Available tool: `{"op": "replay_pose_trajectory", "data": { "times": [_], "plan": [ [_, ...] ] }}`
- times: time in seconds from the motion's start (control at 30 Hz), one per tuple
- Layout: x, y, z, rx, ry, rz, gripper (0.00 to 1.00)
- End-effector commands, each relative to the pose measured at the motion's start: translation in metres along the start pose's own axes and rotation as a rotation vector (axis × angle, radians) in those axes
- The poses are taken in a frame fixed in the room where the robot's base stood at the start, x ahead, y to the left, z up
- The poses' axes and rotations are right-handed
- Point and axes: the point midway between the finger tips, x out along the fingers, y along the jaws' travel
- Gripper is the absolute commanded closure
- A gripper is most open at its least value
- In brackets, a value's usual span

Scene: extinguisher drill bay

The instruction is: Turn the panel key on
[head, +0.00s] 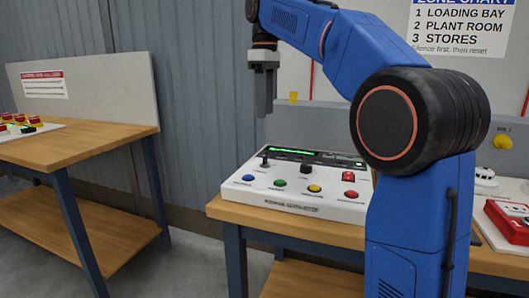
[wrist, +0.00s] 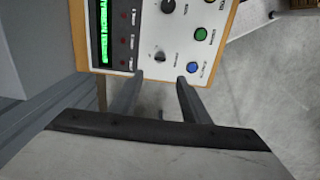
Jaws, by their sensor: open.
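The white control panel (head: 300,207) sits on a wooden bench and also shows in the wrist view (wrist: 183,30). A small dark upright piece at its left end, which looks like the panel key (head: 265,161), stands behind the blue button. In the wrist view the key (wrist: 159,56) is small, and I cannot read its setting. My gripper (head: 265,112) points down above the left part of the panel, clear of it. In the wrist view its two fingers (wrist: 160,79) are apart with nothing between them, and the key lies just beyond the tips.
The panel has a blue button (head: 248,178), green button (head: 280,183), yellow button (head: 314,188), black knob (head: 305,169), red switch (head: 348,177) and lit green display (head: 292,152). A red box (head: 508,222) sits at the right. Another bench (head: 85,127) stands left, across a gap.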

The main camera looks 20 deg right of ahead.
Motion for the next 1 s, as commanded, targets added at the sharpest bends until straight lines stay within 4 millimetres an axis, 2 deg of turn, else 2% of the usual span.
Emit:
{"op": "replay_pose_trajectory", "data": {
  "times": [0.6, 0.8, 1.0],
  "plan": [
    [0.108, -0.001, 0.001, 0.0, -0.001, -0.001, 0.58],
    [0.132, 0.0, 0.001, 0.0, -0.001, -0.001, 0.58],
    [0.141, 0.0, 0.0, 0.0, 0.0, 0.0, 0.58]
  ]
}}
